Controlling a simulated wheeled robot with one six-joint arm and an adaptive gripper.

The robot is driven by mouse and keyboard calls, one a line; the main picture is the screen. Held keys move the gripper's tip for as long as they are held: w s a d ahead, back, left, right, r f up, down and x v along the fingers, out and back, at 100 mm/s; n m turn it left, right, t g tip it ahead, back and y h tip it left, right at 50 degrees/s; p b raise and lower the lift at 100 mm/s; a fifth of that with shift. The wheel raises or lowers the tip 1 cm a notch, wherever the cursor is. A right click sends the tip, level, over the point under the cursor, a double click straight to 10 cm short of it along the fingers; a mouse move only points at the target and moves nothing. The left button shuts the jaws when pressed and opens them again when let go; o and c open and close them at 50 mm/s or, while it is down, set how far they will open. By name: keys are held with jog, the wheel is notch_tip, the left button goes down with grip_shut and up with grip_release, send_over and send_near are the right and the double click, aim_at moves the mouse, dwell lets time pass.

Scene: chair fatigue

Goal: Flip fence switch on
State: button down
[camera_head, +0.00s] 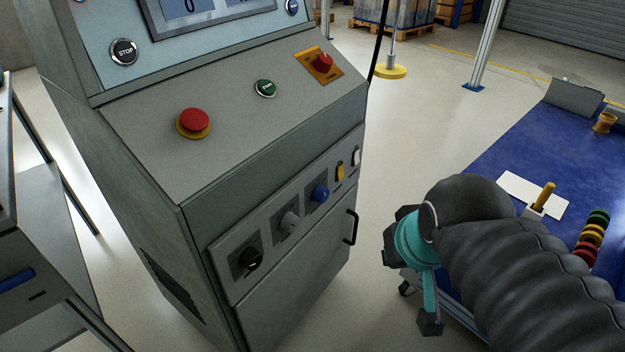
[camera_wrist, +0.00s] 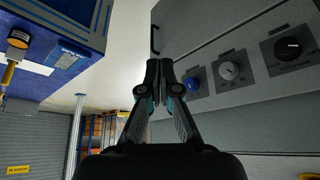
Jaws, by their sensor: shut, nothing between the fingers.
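The grey control cabinet's lower front strip (camera_head: 222,262) carries a black knob (camera_head: 247,262), a grey knob (camera_head: 289,222), a blue knob (camera_head: 320,193), a yellow switch (camera_head: 340,172) and a white switch (camera_head: 356,157). Their labels are too small to read, so I cannot tell which is the fence switch. My gripper (camera_wrist: 160,70) is shut and empty. In the wrist view its fingertips are just left of the blue knob (camera_wrist: 191,84); the grey knob (camera_wrist: 228,71) and black knob (camera_wrist: 288,49) are further right. The yellow and white switches do not show there. In the head view my wrist is right of the cabinet.
The cabinet's sloped top has a red emergency button (camera_head: 193,122), a green button (camera_head: 265,88) and a red rotary switch (camera_head: 322,63). A black door handle (camera_head: 350,227) sticks out below the strip. A blue-topped table (camera_head: 520,145) stands right. Floor between is clear.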

jog(key=shift+a, duration=0.1)
jog(key=w+d+m+y+b, duration=0.2)
jog(key=w+m+b, duration=0.3)
jog(key=w+m, duration=0.7)
jog(key=w+d+m+y+b, duration=0.3)
jog(key=w+d+m+b, duration=0.2)
jog(key=w+m, duration=0.7)
jog(key=shift+d+f+m+g+y, duration=0.2)
jog(key=shift+f+m+g+y, duration=0.1)
jog(key=shift+m, duration=0.9)
